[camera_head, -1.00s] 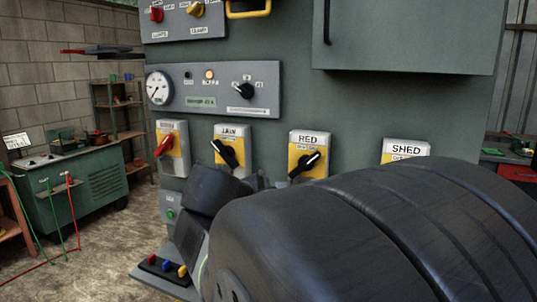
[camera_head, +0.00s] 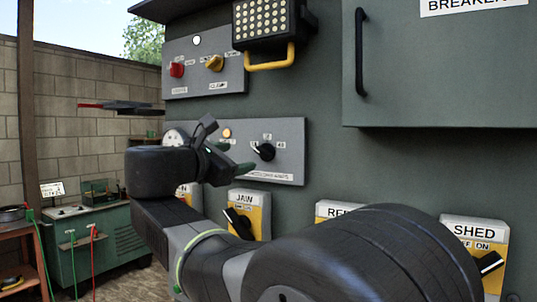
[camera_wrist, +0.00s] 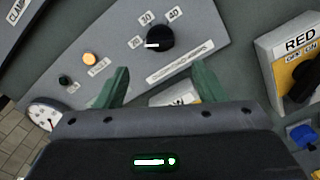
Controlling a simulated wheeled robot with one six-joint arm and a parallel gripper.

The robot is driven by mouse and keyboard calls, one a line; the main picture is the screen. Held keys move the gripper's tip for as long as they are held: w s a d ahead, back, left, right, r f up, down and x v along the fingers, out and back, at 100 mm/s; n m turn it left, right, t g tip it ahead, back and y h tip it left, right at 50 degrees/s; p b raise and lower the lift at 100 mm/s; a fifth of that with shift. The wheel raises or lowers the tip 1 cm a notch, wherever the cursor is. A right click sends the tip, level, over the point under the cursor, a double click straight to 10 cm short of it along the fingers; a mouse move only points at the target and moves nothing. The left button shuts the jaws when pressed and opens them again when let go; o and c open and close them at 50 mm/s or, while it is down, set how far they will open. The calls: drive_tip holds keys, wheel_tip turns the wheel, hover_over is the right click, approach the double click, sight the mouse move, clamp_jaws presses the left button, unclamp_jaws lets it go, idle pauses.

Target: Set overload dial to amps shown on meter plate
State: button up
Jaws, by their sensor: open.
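The overload dial (camera_head: 264,152) is a round black knob on a grey panel, with a white pointer mark on its left side. In the wrist view the dial (camera_wrist: 160,38) has numbers around it; 30 and 40 read, the left one is unclear. A white label strip lies below it. My gripper (camera_head: 235,158) is open with green fingers, just left of the dial in the head view. In the wrist view my gripper (camera_wrist: 160,70) is empty, its fingers either side below the dial, apart from it. The meter (camera_wrist: 44,114) is a white round gauge; its plate is hidden.
An orange lamp (camera_head: 227,133) is lit left of the dial. Above hang a yellow handle (camera_head: 270,58) and a panel with red and orange knobs. Below are yellow-plated switches, JAW (camera_head: 238,218), RED (camera_head: 338,210) and SHED (camera_head: 478,250). A breaker cabinet (camera_head: 440,85) juts at upper right.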

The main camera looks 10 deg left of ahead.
sight(260, 154)
drive_tip(key=p+x, duration=0.1)
drive_tip(key=x, duration=0.9)
drive_tip(key=shift+w+d+f, duration=0.1)
drive_tip(key=shift+w, duration=0.15)
drive_tip(key=c, duration=1)
